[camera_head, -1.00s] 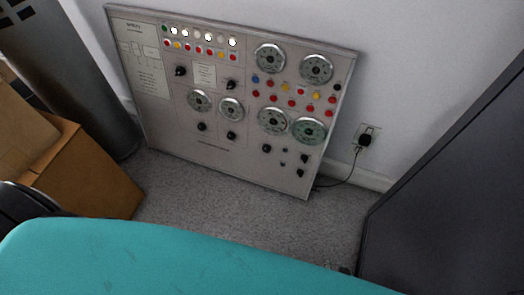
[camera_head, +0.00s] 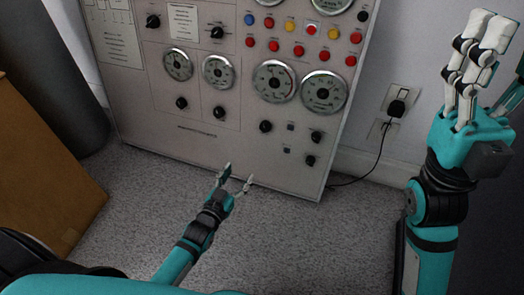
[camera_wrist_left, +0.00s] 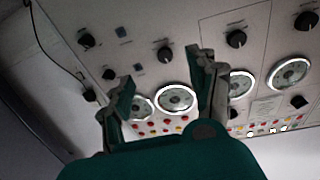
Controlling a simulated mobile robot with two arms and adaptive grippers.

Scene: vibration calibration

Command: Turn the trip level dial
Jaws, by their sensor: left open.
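A grey control panel (camera_head: 150,125) leans against the wall, with several black knobs; labels are too small to read, so I cannot tell which is the trip level dial. Knobs along its lower part include one under the large gauges (camera_head: 265,126), two at lower right (camera_head: 317,136) (camera_head: 310,160), and two further left (camera_head: 181,103) (camera_head: 219,112). My left gripper (camera_head: 238,176) is open and empty near the panel's bottom edge, touching no knob. In the left wrist view, a knob (camera_wrist_left: 166,54) appears between its spread fingers (camera_wrist_left: 163,71). My right gripper (camera_head: 480,62) is raised at right, fingers up.
Gauges (camera_head: 273,82) and coloured buttons (camera_head: 298,50) cover the upper panel. A plug (camera_head: 396,108) with a cable sits in a wall outlet at right. A cardboard box (camera_head: 40,165) stands at left. The carpet (camera_head: 130,200) before the panel is clear.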

